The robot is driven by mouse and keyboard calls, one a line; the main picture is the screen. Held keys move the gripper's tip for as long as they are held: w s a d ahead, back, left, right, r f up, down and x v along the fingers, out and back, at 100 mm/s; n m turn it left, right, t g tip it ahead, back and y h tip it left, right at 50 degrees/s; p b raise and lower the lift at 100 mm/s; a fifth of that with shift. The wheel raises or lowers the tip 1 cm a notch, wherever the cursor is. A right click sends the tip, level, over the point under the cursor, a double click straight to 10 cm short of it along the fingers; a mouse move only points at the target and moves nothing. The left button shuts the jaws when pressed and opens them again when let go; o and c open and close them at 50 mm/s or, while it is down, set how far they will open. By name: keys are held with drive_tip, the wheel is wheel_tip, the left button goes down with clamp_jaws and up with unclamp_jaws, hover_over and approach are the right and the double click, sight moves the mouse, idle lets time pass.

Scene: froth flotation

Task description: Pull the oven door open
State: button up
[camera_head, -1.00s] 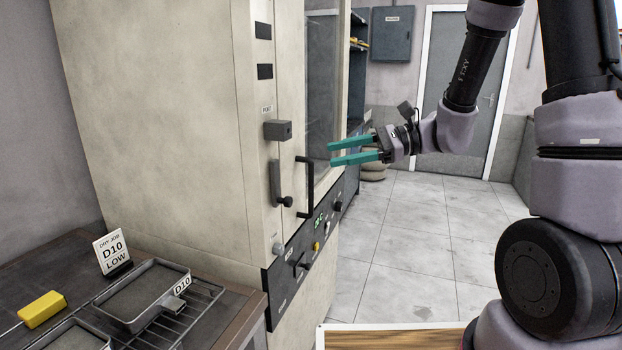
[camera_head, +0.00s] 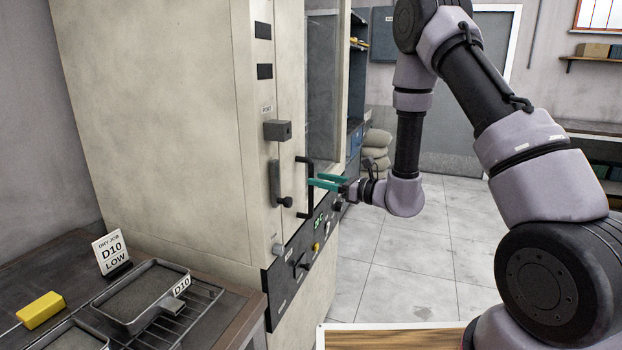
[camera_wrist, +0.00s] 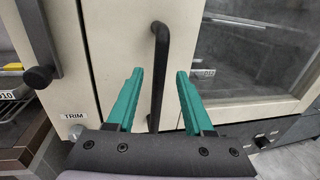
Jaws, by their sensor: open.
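The oven (camera_head: 160,120) is a tall cream cabinet with a windowed door on its right side, and the door looks shut. The door's black bar handle (camera_head: 308,188) stands upright near the door edge. My gripper (camera_head: 318,181) has teal fingers and is open, just right of the handle in the head view. In the wrist view the handle (camera_wrist: 158,75) runs between the two open fingers (camera_wrist: 160,75), which do not close on it. Whether the handle is within the depth of the fingers is hard to tell.
A control panel (camera_head: 290,262) with knobs lies below the door. A grey lever (camera_head: 276,183) with a black knob is left of the handle. A bench with a D10 tray (camera_head: 143,300), a yellow-handled tool (camera_head: 41,309) and a sign (camera_head: 112,252) stands front left. The tiled floor (camera_head: 420,270) is clear.

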drive_tip(key=shift+x, duration=1.8)
clamp_jaws()
